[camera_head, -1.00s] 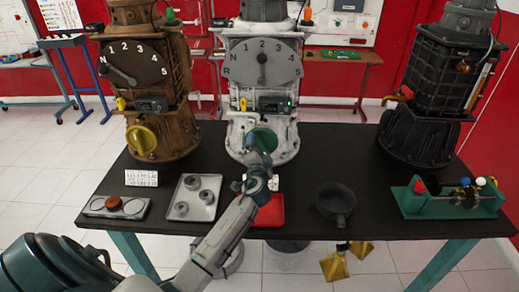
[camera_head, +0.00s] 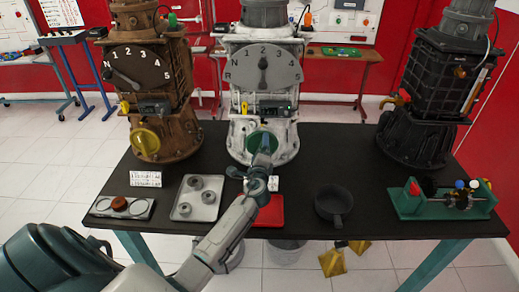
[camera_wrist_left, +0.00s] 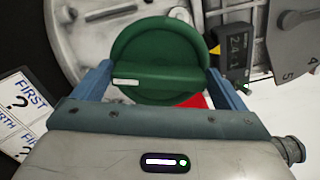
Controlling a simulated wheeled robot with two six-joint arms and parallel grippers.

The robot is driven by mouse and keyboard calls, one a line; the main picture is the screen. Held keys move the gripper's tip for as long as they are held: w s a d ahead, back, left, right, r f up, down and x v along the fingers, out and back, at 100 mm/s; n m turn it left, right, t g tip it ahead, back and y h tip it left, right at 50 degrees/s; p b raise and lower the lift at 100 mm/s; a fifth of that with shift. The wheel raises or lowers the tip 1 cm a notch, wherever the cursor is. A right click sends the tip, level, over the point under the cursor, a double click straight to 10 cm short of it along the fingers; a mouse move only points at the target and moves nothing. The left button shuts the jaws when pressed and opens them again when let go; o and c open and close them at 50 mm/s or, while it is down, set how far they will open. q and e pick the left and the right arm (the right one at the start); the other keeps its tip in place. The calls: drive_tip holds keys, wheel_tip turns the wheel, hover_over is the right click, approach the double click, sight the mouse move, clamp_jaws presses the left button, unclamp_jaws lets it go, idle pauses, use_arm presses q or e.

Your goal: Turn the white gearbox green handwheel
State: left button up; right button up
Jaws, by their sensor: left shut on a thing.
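The white gearbox (camera_head: 233,103) stands at the back middle of the table, with a numbered dial (camera_head: 287,64) whose dark pointer points up. Its green handwheel (camera_head: 252,143) is low on its front, partly hidden behind my left gripper (camera_head: 264,151). In the left wrist view the round green handwheel (camera_wrist_left: 160,45), with a raised bar and a small white label, fills the space between the fingers. My left gripper (camera_wrist_left: 160,80) is shut on it, one finger at each side. My right gripper is not in view.
A brown gearbox (camera_head: 150,85) with a yellow handwheel stands left, and a black gearbox (camera_head: 425,105) right. In front lie a grey tray (camera_head: 209,211) with rings, a red tray (camera_head: 270,219), a dark pan (camera_head: 332,203) and a green stand (camera_head: 425,207).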

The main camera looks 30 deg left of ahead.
use_arm(q)
drive_tip(key=shift+m, duration=0.6)
drive_tip(key=o, duration=0.7)
drive_tip(key=shift+d, duration=0.1)
drive_tip(key=shift+c, duration=0.2)
drive_tip(key=shift+s, duration=0.1)
drive_tip(key=b+v, duration=0.1)
drive_tip(key=v, duration=0.9)
drive_tip(key=shift+s+d, duration=0.2)
drive_tip(key=shift+s, duration=0.05)
